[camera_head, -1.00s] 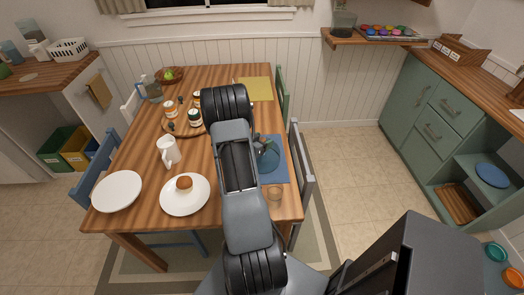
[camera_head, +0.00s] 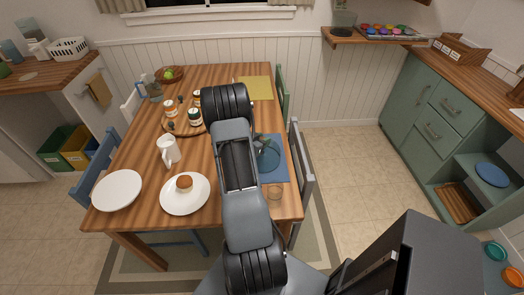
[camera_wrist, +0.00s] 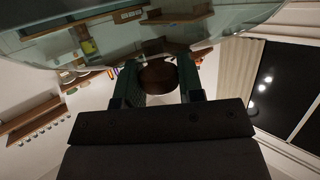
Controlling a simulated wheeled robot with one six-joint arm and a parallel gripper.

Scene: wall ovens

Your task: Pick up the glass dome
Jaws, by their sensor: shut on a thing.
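The clear glass dome (camera_head: 268,157) shows in the head view over the blue placemat (camera_head: 277,176), at the right side of the wooden table, partly behind my arm. In the wrist view its curved glass (camera_wrist: 120,40) fills the top of the picture. My gripper (camera_wrist: 158,72) is shut on the dome's round brown knob (camera_wrist: 158,78), which sits between the two dark green fingers. In the head view my arm hides most of the gripper. I cannot tell whether the dome's rim touches the mat.
A small glass (camera_head: 275,191) stands near the table's right front. A grey chair (camera_head: 302,165) stands close on the right.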

